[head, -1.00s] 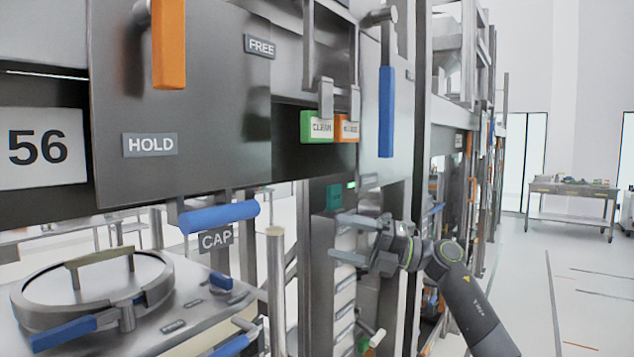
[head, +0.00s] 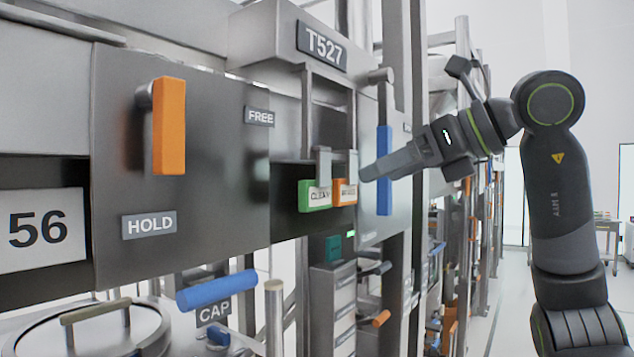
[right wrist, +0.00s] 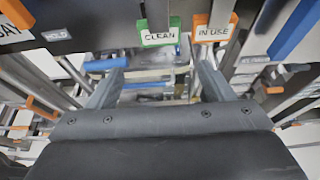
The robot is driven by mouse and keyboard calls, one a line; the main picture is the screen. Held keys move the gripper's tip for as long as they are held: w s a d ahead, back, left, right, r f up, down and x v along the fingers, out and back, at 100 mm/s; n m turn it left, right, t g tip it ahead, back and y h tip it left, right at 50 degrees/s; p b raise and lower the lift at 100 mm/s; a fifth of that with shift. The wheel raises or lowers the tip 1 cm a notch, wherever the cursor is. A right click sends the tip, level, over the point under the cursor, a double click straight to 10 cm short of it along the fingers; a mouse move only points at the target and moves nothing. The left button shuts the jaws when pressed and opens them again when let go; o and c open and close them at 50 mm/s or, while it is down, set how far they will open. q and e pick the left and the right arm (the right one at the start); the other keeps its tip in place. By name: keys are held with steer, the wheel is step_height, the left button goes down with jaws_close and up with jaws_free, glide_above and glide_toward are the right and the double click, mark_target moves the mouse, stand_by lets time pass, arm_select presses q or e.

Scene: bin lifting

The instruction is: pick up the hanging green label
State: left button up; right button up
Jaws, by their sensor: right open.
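The green label (head: 314,195), marked CLEAN, hangs from a metal clip below the T527 sign, left of an orange label (head: 344,192). In the right wrist view the green label (right wrist: 159,36) shows at the top, beyond and above my fingertips, with the orange IN USE label (right wrist: 214,30) to its right. My right gripper (head: 370,173) is to the right of both labels in the head view, pointing left at them. In the right wrist view its fingers (right wrist: 159,80) are apart with nothing between them. My left gripper is in neither view.
An orange handle (head: 169,125) sticks out of the dark panel at left. A blue vertical handle (head: 384,170) stands behind my right gripper. A blue bar handle (head: 217,291) and a round lidded vessel (head: 95,330) are lower left. Open floor lies at right.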

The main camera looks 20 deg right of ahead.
steer(key=p, duration=0.2)
glide_toward(321, 196)
steer(key=f+x, duration=0.1)
steer(key=x, duration=0.3)
steer(key=p+x, duration=0.2)
steer(key=r+p+x, duration=0.1)
steer(key=p+x, duration=0.1)
steer(key=shift+w+a+f, duration=0.1)
steer(key=shift+w+a, duration=0.1)
steer(key=shift+a, duration=0.05)
steer(key=shift+w+a+f, duration=0.2)
steer(key=shift+w+f, duration=0.05)
steer(key=shift+w, duration=0.05)
steer(key=shift+d, duration=0.1)
steer(key=c, duration=0.6)
steer(key=shift+c, duration=0.2)
steer(key=shift+r, duration=0.1)
